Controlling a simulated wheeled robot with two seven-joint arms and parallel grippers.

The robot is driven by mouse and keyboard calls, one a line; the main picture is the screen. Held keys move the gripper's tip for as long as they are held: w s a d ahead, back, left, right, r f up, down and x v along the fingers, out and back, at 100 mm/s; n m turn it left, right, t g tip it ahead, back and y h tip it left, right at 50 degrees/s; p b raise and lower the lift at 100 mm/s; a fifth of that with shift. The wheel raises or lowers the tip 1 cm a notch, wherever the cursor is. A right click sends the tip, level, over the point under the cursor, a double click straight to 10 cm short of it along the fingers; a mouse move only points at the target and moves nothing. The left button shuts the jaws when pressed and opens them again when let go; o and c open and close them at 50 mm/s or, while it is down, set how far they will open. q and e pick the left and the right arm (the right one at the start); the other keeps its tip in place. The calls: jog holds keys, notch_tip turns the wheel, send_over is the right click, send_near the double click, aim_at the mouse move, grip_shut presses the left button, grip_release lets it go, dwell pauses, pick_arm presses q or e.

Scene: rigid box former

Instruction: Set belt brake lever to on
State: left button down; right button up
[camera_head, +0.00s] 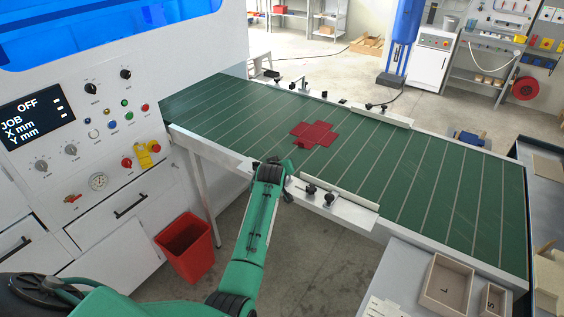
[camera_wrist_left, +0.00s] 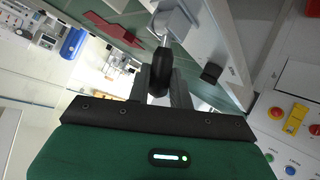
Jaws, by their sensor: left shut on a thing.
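The belt brake lever shows in the left wrist view as a black grip (camera_wrist_left: 157,68) on a thin metal rod that runs up to a grey block at the side of the conveyor. My left gripper (camera_wrist_left: 160,90) is shut on this black grip, with the dark fingers on either side of it. In the head view my green left arm reaches up to the near edge of the belt, and my left gripper (camera_head: 272,165) is there. The lever is mostly hidden by the gripper in that view. Which setting it is in cannot be told. My right gripper is not in view.
The green conveyor belt (camera_head: 440,190) carries a flat red cross-shaped blank (camera_head: 315,134). Metal guides with black knobs stand on both belt edges. A control panel (camera_head: 85,150) with an "OFF" display is at left. A red bin (camera_head: 185,247) stands on the floor below.

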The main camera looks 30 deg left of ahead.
pick_arm(q)
jog(key=shift+a+p, duration=0.25)
jog(key=shift+p, duration=0.05)
jog(key=shift+a+f+n+h, duration=0.1)
jog(key=shift+n+h, duration=0.2)
jog(key=shift+h, duration=0.1)
jog(key=c, duration=1.3)
grip_release()
jog(key=shift+f, duration=0.1)
jog(key=shift+o, duration=0.2)
jog(key=shift+s+r, duration=0.25)
jog(key=shift+s, duration=0.1)
jog(key=b+v, duration=0.2)
jog(key=v, duration=1.1)
jog(key=shift+w+r+b, duration=0.2)
jog(key=shift+b, duration=0.2)
